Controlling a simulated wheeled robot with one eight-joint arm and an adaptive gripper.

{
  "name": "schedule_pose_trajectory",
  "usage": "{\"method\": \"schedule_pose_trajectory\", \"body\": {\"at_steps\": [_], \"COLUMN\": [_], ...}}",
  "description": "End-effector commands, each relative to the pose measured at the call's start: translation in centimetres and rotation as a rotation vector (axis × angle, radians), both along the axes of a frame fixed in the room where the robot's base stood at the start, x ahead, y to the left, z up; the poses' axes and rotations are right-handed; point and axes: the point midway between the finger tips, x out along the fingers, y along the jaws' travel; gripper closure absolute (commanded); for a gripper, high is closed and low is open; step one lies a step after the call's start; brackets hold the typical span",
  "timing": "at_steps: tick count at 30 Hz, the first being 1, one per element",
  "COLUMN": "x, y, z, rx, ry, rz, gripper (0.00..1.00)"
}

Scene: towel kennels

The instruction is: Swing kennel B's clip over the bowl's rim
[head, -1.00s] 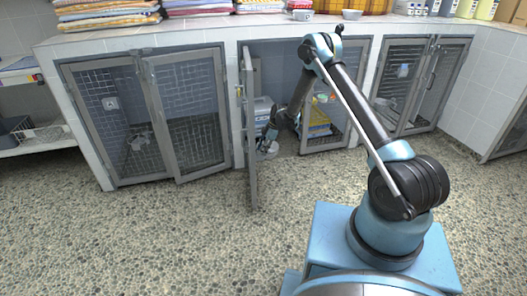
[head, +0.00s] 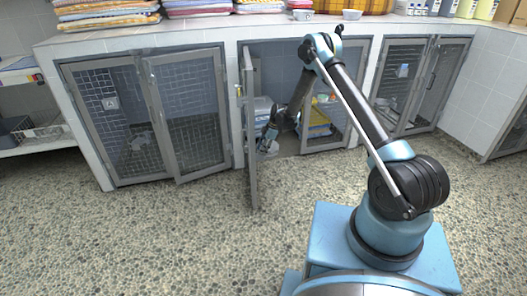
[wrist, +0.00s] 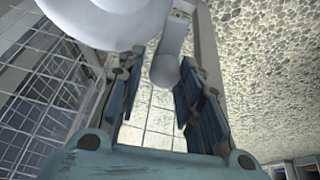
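Kennel B seems to be the middle kennel (head: 318,48); its left door (head: 251,130) stands swung out and its right door looks closed. My gripper (head: 266,145) reaches low into the opening beside that left door. In the wrist view a large white rounded bowl (wrist: 95,18) fills the top left. A pale grey bar with a rounded end, seemingly the clip (wrist: 166,68), points down between my two dark fingers (wrist: 163,95). The fingers stand apart, with narrow gaps beside the clip. Whether the clip touches the bowl's rim is not clear.
Left kennel A (head: 110,103) has mesh doors, one slightly ajar. A yellow and blue item (head: 319,122) lies inside the middle kennel behind the right door. Wire mesh (wrist: 45,85) runs close along my gripper's left in the wrist view. The pebbled floor (head: 140,240) in front is clear.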

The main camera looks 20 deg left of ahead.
Motion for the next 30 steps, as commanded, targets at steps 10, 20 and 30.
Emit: {"method": "schedule_pose_trajectory", "body": {"at_steps": [10,20,30], "x": [-0.1,0.5,1.6], "y": [-0.1,-1.4,-3.4], "z": [0.0,3.2,8.6], "rx": [-0.001,-0.002,-0.002], "ry": [0.002,0.003,0.003], "rz": [0.001,-0.001,-0.001], "gripper": [0.66,0.66,0.66]}}
